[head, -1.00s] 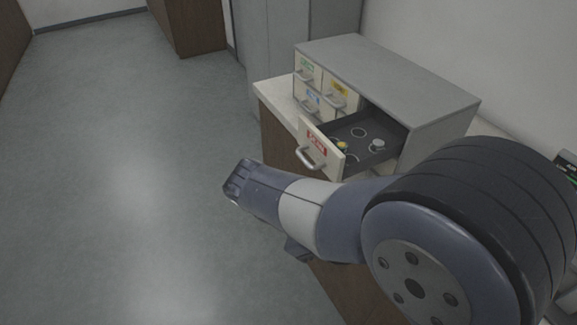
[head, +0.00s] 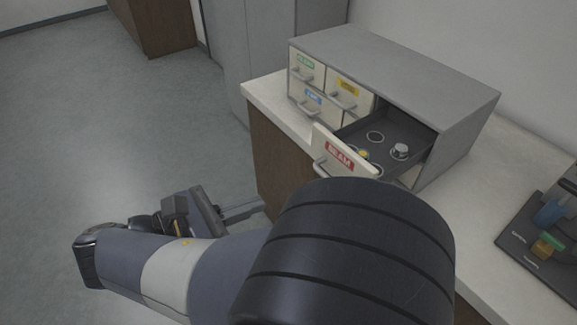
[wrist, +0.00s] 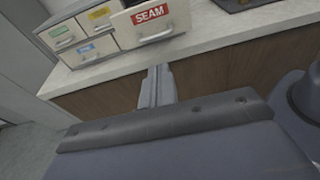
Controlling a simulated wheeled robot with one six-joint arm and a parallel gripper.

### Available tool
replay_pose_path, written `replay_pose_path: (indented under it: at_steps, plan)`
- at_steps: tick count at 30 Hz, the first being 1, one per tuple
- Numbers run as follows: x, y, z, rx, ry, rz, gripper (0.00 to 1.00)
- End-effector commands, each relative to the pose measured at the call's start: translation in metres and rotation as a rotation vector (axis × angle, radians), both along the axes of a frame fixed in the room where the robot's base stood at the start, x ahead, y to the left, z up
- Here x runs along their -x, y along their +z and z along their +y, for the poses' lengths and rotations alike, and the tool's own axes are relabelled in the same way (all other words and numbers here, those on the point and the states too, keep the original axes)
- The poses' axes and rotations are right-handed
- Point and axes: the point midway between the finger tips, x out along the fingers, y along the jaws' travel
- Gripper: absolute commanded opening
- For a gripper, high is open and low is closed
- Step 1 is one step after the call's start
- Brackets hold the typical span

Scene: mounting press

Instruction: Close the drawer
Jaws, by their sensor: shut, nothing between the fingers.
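The open drawer with a red SEAM label (head: 340,157) juts out of the lower right of the grey cabinet (head: 400,72). Inside it lie a silver knob-like part (head: 400,151) and a small yellow item (head: 364,155), with ring-shaped marks on its dark floor. My gripper (head: 258,207) is shut and empty, left of and below the drawer, apart from it, in front of the counter's wooden side. In the wrist view my gripper (wrist: 158,72) points at the counter edge, below the SEAM drawer front (wrist: 152,20) and its handle. My arm hides part of the drawer's lower front.
The other drawers, with green, yellow and blue labels (head: 313,97), are shut. The cabinet stands on a pale counter (head: 480,185). A dark tray (head: 540,235) with blue and green items is at the right. The floor at left is clear.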

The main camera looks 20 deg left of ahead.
Motion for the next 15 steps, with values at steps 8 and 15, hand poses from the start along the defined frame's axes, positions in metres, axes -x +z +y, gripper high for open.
replay_pose_path:
  at_steps: [8, 15]
  plan:
    - [-0.015, -0.004, -0.012, 0.005, 0.005, -0.003, 0.0]
    - [-0.053, -0.015, -0.044, 0.004, 0.002, -0.004, 0.0]
